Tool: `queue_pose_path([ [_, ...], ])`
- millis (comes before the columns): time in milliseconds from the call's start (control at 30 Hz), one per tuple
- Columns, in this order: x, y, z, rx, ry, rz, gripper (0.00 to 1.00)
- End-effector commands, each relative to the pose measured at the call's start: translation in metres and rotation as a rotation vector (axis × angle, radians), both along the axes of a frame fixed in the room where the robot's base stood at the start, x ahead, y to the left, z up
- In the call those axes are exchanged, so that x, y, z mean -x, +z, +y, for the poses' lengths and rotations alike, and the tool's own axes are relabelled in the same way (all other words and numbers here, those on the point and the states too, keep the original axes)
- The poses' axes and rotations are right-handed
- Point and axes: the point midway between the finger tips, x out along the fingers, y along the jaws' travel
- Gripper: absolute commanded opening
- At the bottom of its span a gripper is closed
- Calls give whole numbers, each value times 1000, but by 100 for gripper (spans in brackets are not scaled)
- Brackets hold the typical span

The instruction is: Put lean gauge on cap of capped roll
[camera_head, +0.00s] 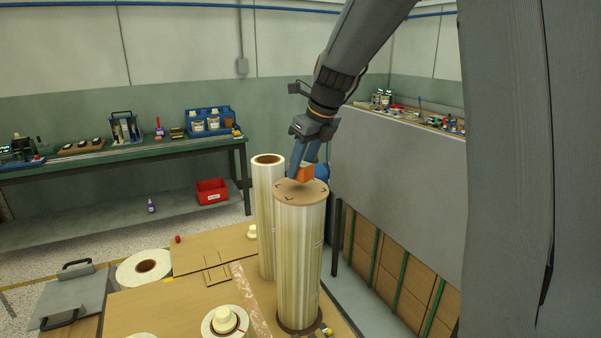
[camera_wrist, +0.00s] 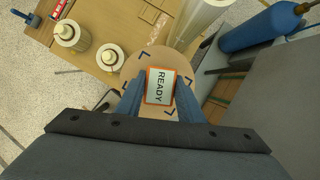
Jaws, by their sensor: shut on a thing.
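The lean gauge, a small orange box, is in my gripper (camera_head: 303,170) in the head view. The capped roll (camera_head: 300,255) stands upright, tall and pale, with a flat brown cap (camera_head: 301,195) bearing dark corner marks. The cap also shows beneath the gauge in the wrist view (camera_wrist: 150,59). The gauge is over the cap; I cannot tell whether it touches. My fingers hide part of it.
A second tall roll (camera_head: 268,215) with an open brown core stands close behind to the left. Shorter rolls with pale tops (camera_head: 226,321) stand on the pallet boards. A grey panel (camera_head: 400,165) is at the right. A workbench (camera_head: 100,157) lines the back wall.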

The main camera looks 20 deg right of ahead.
Motion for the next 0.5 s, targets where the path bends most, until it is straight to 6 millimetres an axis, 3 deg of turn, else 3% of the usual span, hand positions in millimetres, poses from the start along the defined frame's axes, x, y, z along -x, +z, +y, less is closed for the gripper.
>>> queue_pose_path([
  [200, 1, -26, 1, 0, 2, 2, 10],
  [467, 0, -27, 2, 0, 3, 1, 10],
  [500, 0, -27, 2, 0, 3, 1, 37],
])
